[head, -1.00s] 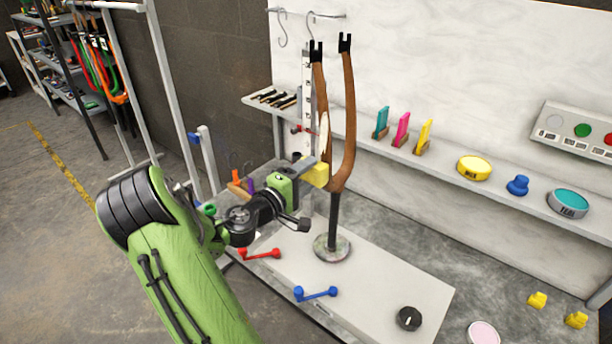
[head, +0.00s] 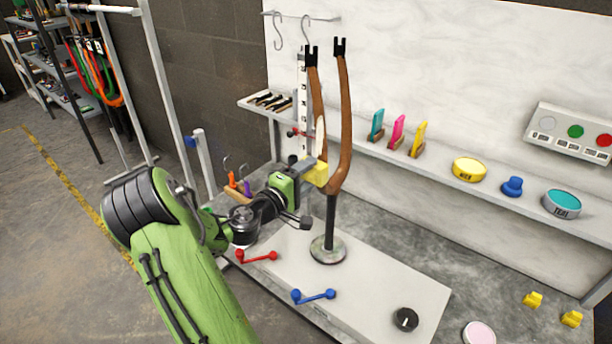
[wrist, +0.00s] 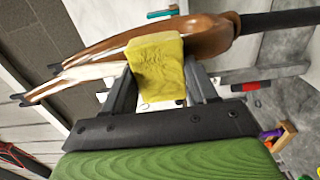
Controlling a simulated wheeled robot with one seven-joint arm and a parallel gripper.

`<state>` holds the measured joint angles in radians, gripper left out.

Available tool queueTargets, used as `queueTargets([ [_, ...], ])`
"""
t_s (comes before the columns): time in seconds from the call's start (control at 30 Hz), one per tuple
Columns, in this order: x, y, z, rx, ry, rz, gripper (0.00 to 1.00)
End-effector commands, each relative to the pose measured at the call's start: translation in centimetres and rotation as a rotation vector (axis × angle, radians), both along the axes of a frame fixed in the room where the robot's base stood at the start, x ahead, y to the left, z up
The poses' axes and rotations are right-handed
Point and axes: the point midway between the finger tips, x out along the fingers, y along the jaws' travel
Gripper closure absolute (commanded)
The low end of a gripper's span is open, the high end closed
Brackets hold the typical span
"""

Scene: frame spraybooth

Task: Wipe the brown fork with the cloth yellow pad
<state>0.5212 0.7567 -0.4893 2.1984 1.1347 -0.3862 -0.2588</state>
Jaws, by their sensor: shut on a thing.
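The brown fork (head: 345,130) stands upright on a dark post with a round base, its two legs pointing up with black tips. A pale whitish streak runs along its left leg; pale areas also show on the fork in the wrist view (wrist: 205,38). My gripper (head: 309,175) is shut on the yellow pad (head: 316,172). In the wrist view, the pad (wrist: 157,65) sits between my two fingers (wrist: 160,88) and lies against the fork near where the legs join, hiding part of it. Whether it presses firmly I cannot tell.
The grey stand plate (head: 375,285) holds red (head: 257,257) and blue (head: 314,296) handles and a black knob (head: 406,319). A back shelf (head: 450,178) carries coloured scrapers, a yellow tin (head: 469,169) and a teal tin (head: 562,203).

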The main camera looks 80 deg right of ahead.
Motion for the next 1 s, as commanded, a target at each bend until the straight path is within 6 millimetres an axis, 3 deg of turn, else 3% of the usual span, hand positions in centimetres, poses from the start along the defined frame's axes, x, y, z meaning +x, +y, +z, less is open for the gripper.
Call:
queueTargets([
  [0.3, 0.1, 0.2, 3.5, -0.002, -0.001, 0.0, 0.67],
  [0.47, 0.1, 0.2, 3.9, -0.001, -0.001, -0.001, 0.67],
  [0.8, 0.0, -0.1, 7.3, -0.001, -0.001, 0.0, 0.67],
  [1.0, -0.1, -0.1, 8.0, -0.001, -0.001, 0.0, 0.67],
])
